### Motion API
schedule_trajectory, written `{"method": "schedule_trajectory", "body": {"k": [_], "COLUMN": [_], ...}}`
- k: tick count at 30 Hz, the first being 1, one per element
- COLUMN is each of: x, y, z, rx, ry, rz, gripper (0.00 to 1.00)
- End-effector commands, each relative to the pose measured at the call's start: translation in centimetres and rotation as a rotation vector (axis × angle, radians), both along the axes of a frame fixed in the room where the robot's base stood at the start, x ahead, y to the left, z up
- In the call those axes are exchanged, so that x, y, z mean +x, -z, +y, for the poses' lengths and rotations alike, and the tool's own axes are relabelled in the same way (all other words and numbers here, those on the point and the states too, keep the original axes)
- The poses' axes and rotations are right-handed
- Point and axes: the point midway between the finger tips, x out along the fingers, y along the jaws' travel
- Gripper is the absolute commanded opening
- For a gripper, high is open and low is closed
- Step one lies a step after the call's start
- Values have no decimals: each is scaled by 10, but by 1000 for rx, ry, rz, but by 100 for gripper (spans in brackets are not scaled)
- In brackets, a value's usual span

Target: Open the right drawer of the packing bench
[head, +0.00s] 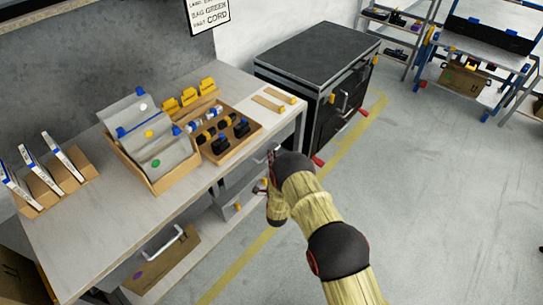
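The packing bench (88,237) runs along the left, with a pale top and shelf space below. Under its right end, a grey drawer front (240,188) shows between the bench top and the lower shelf. My arm reaches in from the lower right. My gripper (267,172) is at the bench's front right, close to that drawer front. The wrist hides part of the gripper and the drawer's handle. I cannot tell whether the fingers are open or shut, or whether they touch the drawer. A white handle (166,243) shows lower left under the bench.
On the bench stand a box with grey dividers (165,178), a tray of black parts (254,130) and yellow bins (190,95). The grey floor (430,190) at right is clear.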

Motion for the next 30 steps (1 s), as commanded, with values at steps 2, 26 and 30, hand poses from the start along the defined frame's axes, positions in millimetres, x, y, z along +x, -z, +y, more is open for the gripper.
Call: {"method": "schedule_trajectory", "body": {"k": [2, 26, 30], "x": [10, 26, 26], "y": [0, -3, -3], "z": [1, 3, 3], "rx": [0, -1, -1], "ry": [0, 0, -1], "rz": [-1, 2, 2], "gripper": [30, 12, 4]}}
